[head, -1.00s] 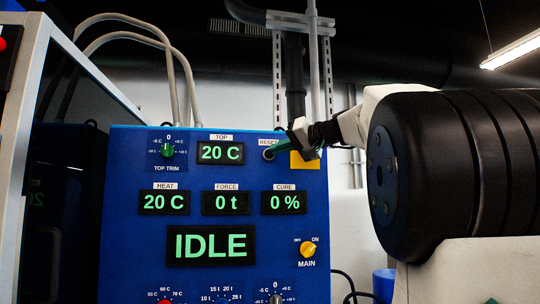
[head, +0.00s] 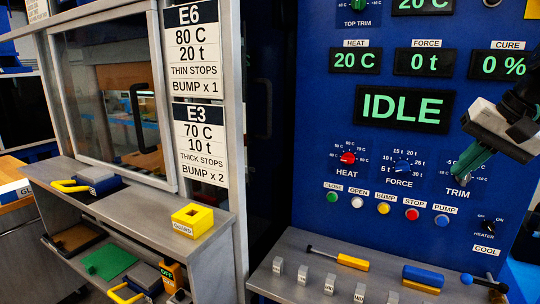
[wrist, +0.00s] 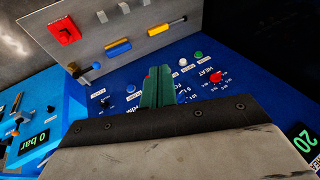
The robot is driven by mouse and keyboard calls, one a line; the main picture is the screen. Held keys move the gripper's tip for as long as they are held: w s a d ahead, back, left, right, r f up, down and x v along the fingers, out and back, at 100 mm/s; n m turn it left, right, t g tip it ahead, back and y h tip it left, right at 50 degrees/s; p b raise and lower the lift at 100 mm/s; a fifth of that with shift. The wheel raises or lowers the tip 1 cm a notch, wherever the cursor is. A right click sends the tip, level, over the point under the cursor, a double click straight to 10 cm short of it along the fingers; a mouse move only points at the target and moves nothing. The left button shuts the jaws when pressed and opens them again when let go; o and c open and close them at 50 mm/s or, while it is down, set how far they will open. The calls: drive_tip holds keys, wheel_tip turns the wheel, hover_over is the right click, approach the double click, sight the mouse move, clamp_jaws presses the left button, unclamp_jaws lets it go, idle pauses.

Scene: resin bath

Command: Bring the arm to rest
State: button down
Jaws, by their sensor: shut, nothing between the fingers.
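My gripper (head: 464,168) is at the right of the head view, in front of the blue press panel (head: 320,110). Its green fingers are shut together and empty, pointing down and left over the TRIM dial. They hide most of that dial, and I cannot tell whether they touch it. In the wrist view the closed green fingers (wrist: 157,86) point toward the panel's row of buttons and the HEAT knob (wrist: 215,77). The display (head: 404,109) reads IDLE. My arm is mostly out of the head view.
A metal ledge (head: 300,247) below the panel holds a yellow-handled tool (head: 352,262), a blue-and-yellow block (head: 423,277) and several small labelled blocks. At left, a grey bench (head: 150,190) carries a yellow guard block (head: 193,219). A windowed cabinet (head: 112,90) stands behind it.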

drive_tip(key=s+a+f+n+g+h, duration=0.2)
drive_tip(key=s+a+f+n, duration=0.4)
drive_tip(key=s+a+f, duration=0.5)
drive_tip(key=s+f+g, duration=0.1)
drive_tip(key=s+f, duration=0.2)
drive_tip(key=s, duration=0.1)
drive_tip(key=shift+s+a+g+h, duration=0.3)
drive_tip(key=shift+a, duration=0.1)
drive_tip(key=shift+d, duration=0.1)
